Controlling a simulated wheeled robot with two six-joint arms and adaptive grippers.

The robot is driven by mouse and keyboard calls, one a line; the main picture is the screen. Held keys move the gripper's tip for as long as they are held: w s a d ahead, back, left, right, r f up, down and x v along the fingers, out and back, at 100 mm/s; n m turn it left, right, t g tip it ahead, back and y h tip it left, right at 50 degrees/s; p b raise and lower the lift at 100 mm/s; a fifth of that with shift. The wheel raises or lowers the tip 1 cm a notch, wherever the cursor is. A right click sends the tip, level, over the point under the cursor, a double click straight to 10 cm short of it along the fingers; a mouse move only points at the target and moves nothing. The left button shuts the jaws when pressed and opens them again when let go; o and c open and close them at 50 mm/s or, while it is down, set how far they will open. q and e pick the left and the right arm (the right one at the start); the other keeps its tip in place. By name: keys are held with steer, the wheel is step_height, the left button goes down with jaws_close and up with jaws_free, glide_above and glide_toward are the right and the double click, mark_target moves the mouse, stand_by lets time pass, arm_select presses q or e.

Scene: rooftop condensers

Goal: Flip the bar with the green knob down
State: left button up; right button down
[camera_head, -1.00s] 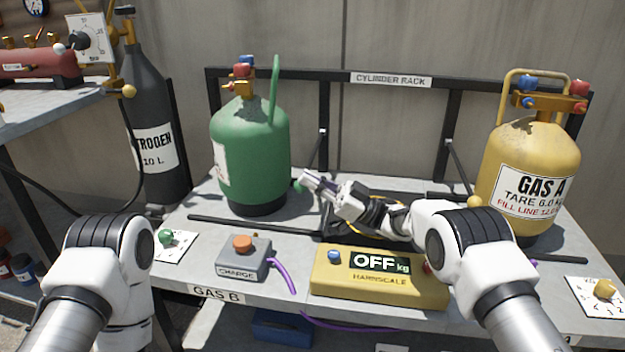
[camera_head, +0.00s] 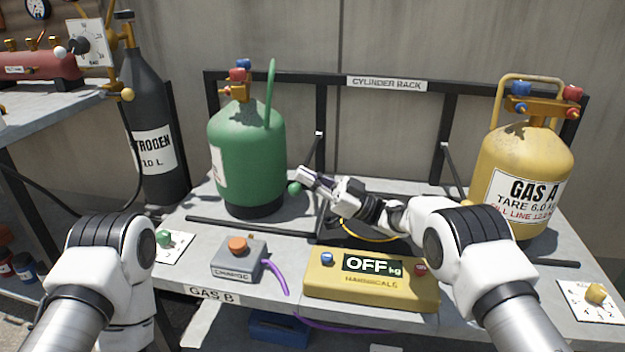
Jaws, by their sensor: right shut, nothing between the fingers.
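The green knob (camera_head: 294,188) is a small ball to the right of the green cylinder's lower part. Its bar is mostly hidden behind my right gripper and forearm, so I cannot tell how it lies. My right gripper (camera_head: 304,174) is shut and empty. Its fingertips are just above and to the right of the green knob; I cannot tell if they touch it. My left arm shows only at the lower left, and its gripper is out of sight.
The green cylinder (camera_head: 246,150) stands left of my right gripper, and the yellow GAS A cylinder (camera_head: 524,160) stands at the right. The scale (camera_head: 370,287) reading OFF and the grey CHARGE box (camera_head: 238,262) sit in front. The cylinder rack (camera_head: 300,79) runs behind.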

arm_select(q)
step_height(320, 180, up, 3)
steer(key=shift+d+f+p, duration=0.1)
steer(key=shift+p, duration=0.75)
arm_select(e)
steer(key=r+v, duration=0.1)
steer(key=v, duration=0.8)
steer(key=shift+s+d, duration=0.35)
steer(key=shift+d, duration=0.25)
steer(key=shift+f, duration=0.1)
